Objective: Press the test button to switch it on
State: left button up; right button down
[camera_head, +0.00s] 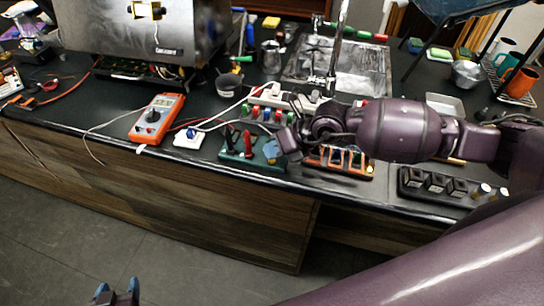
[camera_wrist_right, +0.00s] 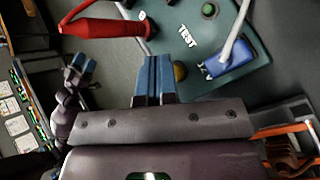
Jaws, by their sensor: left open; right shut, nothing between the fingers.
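The green test board (camera_head: 250,160) lies at the counter's front edge, and its "TEST" label (camera_wrist_right: 188,37) shows in the right wrist view. On it are a green round piece (camera_wrist_right: 209,10) and a yellowish round piece (camera_wrist_right: 180,71), partly hidden beside my fingers. I cannot tell which is the button. My right gripper (camera_head: 276,147) is shut and empty over the board's right side; its blue fingertips (camera_wrist_right: 152,60) point at the board, but contact cannot be told. My left gripper (camera_head: 117,292) is open and empty, low in front of the counter.
A red probe (camera_wrist_right: 105,27) and a blue plug with a white cable (camera_wrist_right: 213,67) are on the board. An orange multimeter (camera_head: 157,118) and a white block (camera_head: 188,138) stand to its left. An orange rack (camera_head: 340,160) stands close on the right. The brewer (camera_head: 140,30) is behind.

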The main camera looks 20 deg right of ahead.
jog(key=shift+r, duration=0.25)
notch_tip(320, 180, up, 4)
jog(key=p, duration=0.3)
jog(key=shift+f, duration=0.1)
jog(key=shift+r+p, duration=0.35)
jog(key=shift+r, duration=0.7)
jog(key=shift+f, duration=0.1)
